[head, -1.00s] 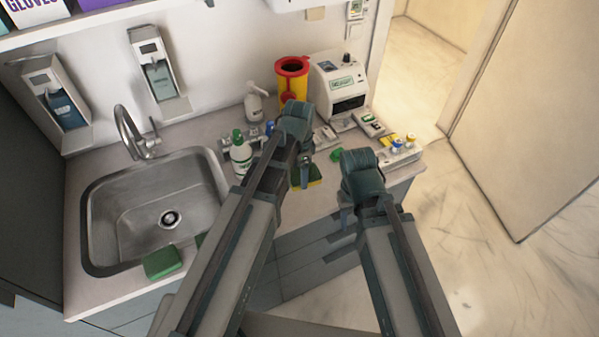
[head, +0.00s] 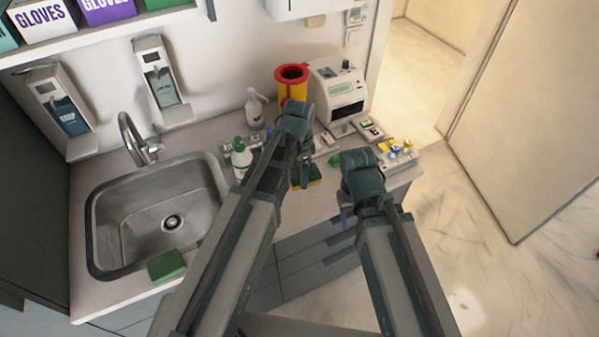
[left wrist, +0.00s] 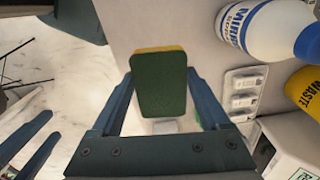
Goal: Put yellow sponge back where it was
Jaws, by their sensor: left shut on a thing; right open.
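The yellow sponge (head: 314,181), yellow with a dark green scouring face, is at my left gripper (head: 303,178) near the counter's front edge. In the left wrist view the sponge (left wrist: 159,84) sits between the two blue fingers, green face toward the camera and a yellow strip at its far edge. The left gripper is shut on it. Whether the sponge touches the counter I cannot tell. My right gripper (head: 346,214) is open and empty, in front of the counter; its fingers also show at the left of the left wrist view (left wrist: 28,142).
A green sponge (head: 167,266) lies at the sink's (head: 105,262) front rim. A green-capped bottle (head: 241,157), spray bottle (head: 254,108), yellow waste bin (head: 291,88), white device (head: 338,92) and a rack of small vials (head: 399,152) stand on the counter. Floor is clear at right.

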